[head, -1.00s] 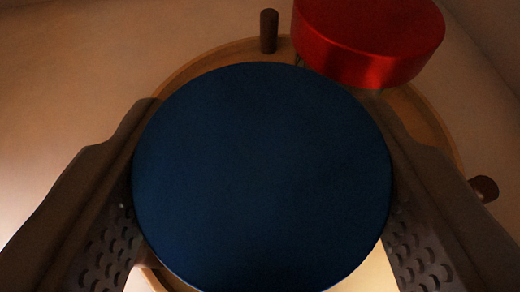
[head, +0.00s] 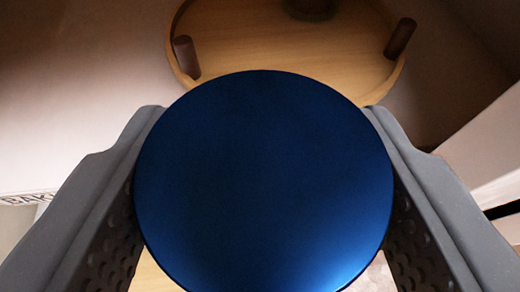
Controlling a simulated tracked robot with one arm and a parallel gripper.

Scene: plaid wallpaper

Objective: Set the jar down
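The jar shows as a large round dark blue lid (head: 263,185) filling the middle of the head view. My gripper (head: 262,112) has one grey finger on each side of it, both against its edge, so it is shut on the jar. The jar's body is hidden beneath the lid, and I cannot tell what is directly under it.
A round wooden tray (head: 260,45) with a raised rim and dark pegs (head: 187,57) lies beyond the jar. A dark round object (head: 311,8) is cut off at the top. A pale edge (head: 490,150) runs along the right. Partial lettering (head: 25,199) shows at left.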

